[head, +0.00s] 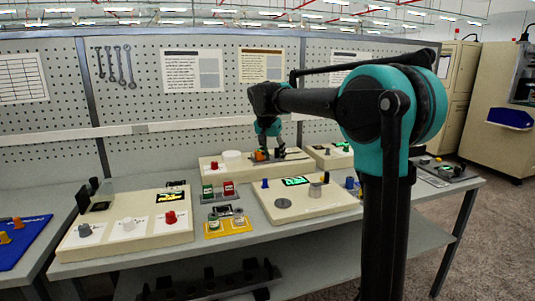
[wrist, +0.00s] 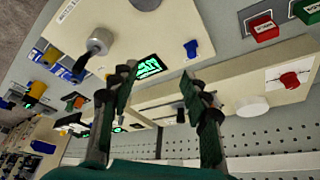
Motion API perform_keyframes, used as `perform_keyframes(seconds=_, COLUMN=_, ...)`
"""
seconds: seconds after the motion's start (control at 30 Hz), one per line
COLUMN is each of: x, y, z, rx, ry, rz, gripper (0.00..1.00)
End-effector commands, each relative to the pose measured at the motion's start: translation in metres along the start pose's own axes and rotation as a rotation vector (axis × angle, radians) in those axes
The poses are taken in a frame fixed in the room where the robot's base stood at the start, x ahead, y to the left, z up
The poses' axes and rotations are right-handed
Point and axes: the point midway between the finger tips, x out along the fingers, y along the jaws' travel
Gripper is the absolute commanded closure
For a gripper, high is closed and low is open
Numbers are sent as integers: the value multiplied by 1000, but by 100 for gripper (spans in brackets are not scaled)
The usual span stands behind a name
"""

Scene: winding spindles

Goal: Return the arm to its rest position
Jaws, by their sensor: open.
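My gripper (head: 269,148) hangs from the outstretched arm over the rear of the bench, in front of the pegboard, in the head view. In the wrist view my gripper (wrist: 157,88) shows two dark green fingers spread apart with nothing between them. The arm reaches leftward from its teal shoulder joint, with the wrist bent down. A long cream control box (head: 213,168) stands behind and beneath the gripper. Whether the fingertips touch it cannot be told from the head view.
A cream box with a green display (head: 295,181) stands in front of the gripper; its blue knob (wrist: 190,48) shows in the wrist view. A left cream box (head: 125,226), red and green blocks and a yellow tray (head: 228,228) crowd the bench. The pegboard (head: 140,75) closes the back.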

Motion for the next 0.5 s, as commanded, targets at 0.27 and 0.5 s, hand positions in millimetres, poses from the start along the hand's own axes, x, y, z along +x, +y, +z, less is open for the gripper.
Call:
perform_keyframes(seconds=0.27, x=12, y=21, z=10, rx=-26, ry=-9, rz=-7, gripper=53)
perform_keyframes(seconds=0.5, x=32, y=56, z=30, rx=-70, ry=-22, rz=-21, gripper=53)
